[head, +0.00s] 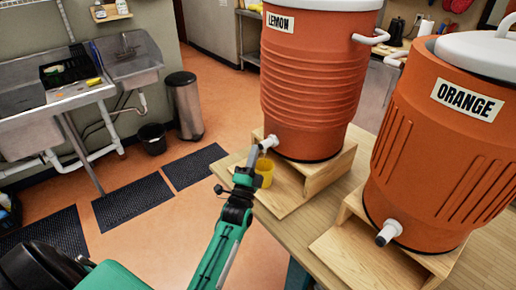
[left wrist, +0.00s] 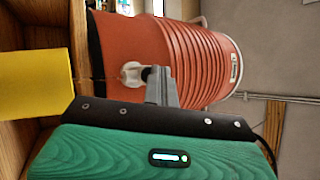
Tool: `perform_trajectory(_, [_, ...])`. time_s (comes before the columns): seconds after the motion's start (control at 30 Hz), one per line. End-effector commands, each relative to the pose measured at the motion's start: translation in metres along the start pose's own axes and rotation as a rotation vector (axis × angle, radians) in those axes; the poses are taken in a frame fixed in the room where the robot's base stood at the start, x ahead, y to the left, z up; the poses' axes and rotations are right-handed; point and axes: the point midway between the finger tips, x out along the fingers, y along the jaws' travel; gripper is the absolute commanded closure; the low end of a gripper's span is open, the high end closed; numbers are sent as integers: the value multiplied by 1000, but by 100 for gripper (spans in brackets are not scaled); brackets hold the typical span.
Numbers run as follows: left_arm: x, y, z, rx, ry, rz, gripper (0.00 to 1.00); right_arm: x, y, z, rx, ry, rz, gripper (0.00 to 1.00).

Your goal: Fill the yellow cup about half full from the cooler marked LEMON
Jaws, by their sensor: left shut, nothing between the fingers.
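The orange cooler marked LEMON (head: 314,85) stands on a wooden stand (head: 318,172). Its pale spigot (head: 268,143) sticks out low on the front, and it also shows in the left wrist view (left wrist: 132,75). The yellow cup (head: 265,172) stands upright on the stand's low board below the spigot, partly hidden by my gripper. It fills the left edge of the left wrist view (left wrist: 35,85). A faint thin line runs between spigot and cup; I cannot tell if it is liquid. My left gripper (head: 259,152) is shut and empty at the spigot. The cup's inside is hidden.
A second cooler marked ORANGE (head: 435,150) stands to the right on its own wooden stand (head: 365,258), with its spigot (head: 388,232) facing out. The table (head: 300,225) is bare between the stands. Sinks, a bin and black floor mats lie beyond at left.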

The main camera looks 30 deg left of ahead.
Motion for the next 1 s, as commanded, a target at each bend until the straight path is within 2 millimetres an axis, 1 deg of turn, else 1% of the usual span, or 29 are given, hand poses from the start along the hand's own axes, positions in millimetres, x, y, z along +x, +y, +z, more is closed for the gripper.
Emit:
perform_trajectory(0.63, [0, 0, 0, 0, 0, 1, 100, -1, -1, 0, 1, 0, -1, 64])
perform_trajectory(1.0, [-12, -9, 9, 1, 1, 1, 100, -7, -2, -1, 1, 0, -2, 64])
